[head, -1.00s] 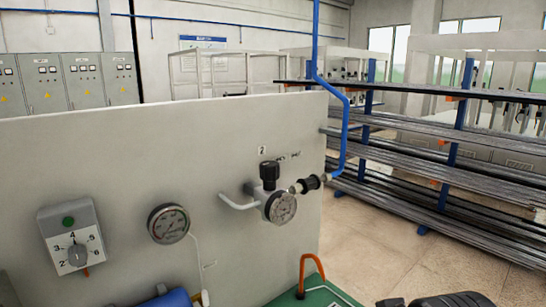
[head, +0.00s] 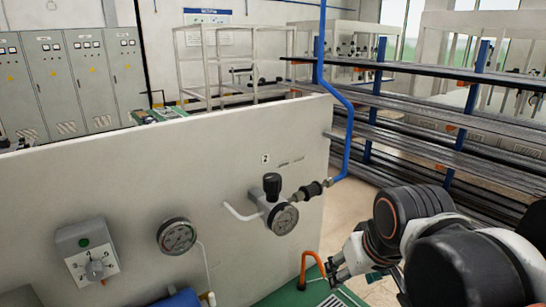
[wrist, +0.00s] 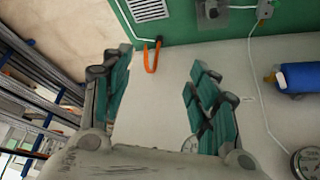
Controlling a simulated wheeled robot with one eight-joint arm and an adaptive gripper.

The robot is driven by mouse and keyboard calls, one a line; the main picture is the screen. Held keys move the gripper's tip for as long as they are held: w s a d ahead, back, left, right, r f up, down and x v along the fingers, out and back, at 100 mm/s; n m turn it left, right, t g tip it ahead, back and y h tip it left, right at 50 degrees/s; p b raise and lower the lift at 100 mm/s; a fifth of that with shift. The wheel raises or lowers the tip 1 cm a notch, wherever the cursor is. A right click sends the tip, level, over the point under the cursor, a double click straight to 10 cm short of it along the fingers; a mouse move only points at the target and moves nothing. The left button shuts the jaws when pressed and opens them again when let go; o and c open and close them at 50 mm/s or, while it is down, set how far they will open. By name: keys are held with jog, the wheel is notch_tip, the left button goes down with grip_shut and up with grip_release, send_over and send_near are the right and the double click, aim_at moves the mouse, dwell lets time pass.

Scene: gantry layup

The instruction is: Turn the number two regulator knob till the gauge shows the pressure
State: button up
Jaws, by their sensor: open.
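The number two regulator has a black knob (head: 272,185) standing upright on its body, below a small "2" label (head: 265,159) on the pale panel. Its round gauge (head: 284,219) faces out just below the knob; the needle is too small to read. My gripper (head: 337,266) is at the lower right of the regulator, apart from the knob. In the wrist view my gripper (wrist: 163,63) is open with nothing between its green-padded fingers. Part of a round dial (wrist: 190,144) shows low there, partly hidden by the right finger. The knob does not show in that view.
Left of the regulator are another gauge (head: 177,236) and a grey switch box (head: 88,254). An orange hose loop (head: 312,264) rises from the green base near my gripper. A blue pipe (head: 345,120) runs down to the regulator's right side. Bar racks (head: 430,115) stand behind.

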jog(key=w+a+r+n+g+p, duration=0.1)
jog(key=w+a+r+p, duration=0.15)
jog(key=r+p, duration=0.35)
jog(key=w+a+r+g+p, duration=0.1)
jog(key=w+r+p, duration=0.35)
jog(key=r, duration=0.25)
notch_tip(320, 180, up, 13)
jog(key=n+g+p, duration=0.3)
jog(key=n+p, duration=0.1)
jog(key=p, duration=1.4)
send_over(272, 176)
notch_tip(272, 176, down, 13)
jog(key=b, duration=0.7)
jog(key=shift+s+d+f, duration=0.1)
jog(key=shift+f, duration=0.1)
jog(key=c, duration=1.1)
